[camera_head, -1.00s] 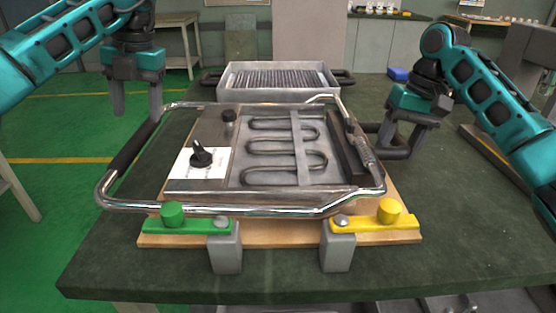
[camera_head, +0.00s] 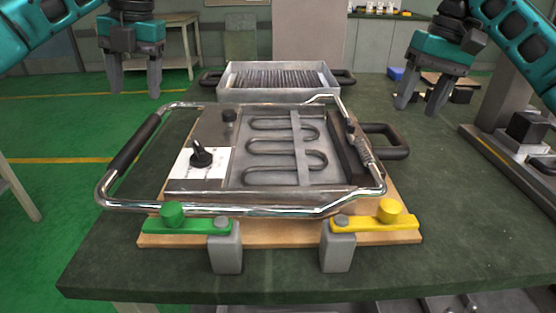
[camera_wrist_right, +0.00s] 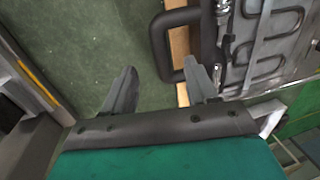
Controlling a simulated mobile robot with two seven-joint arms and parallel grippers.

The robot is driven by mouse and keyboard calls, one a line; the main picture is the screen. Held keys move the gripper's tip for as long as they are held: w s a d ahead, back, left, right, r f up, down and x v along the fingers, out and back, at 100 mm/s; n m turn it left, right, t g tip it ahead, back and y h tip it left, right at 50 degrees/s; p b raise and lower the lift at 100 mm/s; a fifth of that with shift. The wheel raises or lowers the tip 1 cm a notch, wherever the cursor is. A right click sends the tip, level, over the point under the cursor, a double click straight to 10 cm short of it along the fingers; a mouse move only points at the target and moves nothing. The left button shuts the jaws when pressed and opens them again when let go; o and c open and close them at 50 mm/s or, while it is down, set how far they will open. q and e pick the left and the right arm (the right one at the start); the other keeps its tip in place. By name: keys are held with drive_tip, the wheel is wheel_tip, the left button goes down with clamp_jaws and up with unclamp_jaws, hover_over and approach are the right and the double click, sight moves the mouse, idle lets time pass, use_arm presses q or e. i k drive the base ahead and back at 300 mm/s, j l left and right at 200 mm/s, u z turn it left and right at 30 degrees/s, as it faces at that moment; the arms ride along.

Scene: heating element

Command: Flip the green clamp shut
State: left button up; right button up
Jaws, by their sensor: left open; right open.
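The green clamp (camera_head: 188,225) is at the front left of the wooden board. Its green arm points left, out along the board's front edge, with a round green knob (camera_head: 172,213) on top, and it pivots on a grey block (camera_head: 226,252). My left gripper (camera_head: 136,92) is open and empty, raised at the back left beyond the frame's black handle. My right gripper (camera_head: 418,106) is open and empty at the back right, apart from the black side handle. In the right wrist view its two fingers (camera_wrist_right: 163,90) are spread near that handle (camera_wrist_right: 170,45).
The heating element (camera_head: 285,150) in its metal frame lies on the board (camera_head: 275,236). A yellow clamp (camera_head: 372,223) is at the front right, its arm pointing right. A grey tray (camera_head: 280,75) stands behind. The green table's front strip (camera_head: 440,270) is clear.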

sight(173, 221)
drive_tip(key=k, duration=1.5)
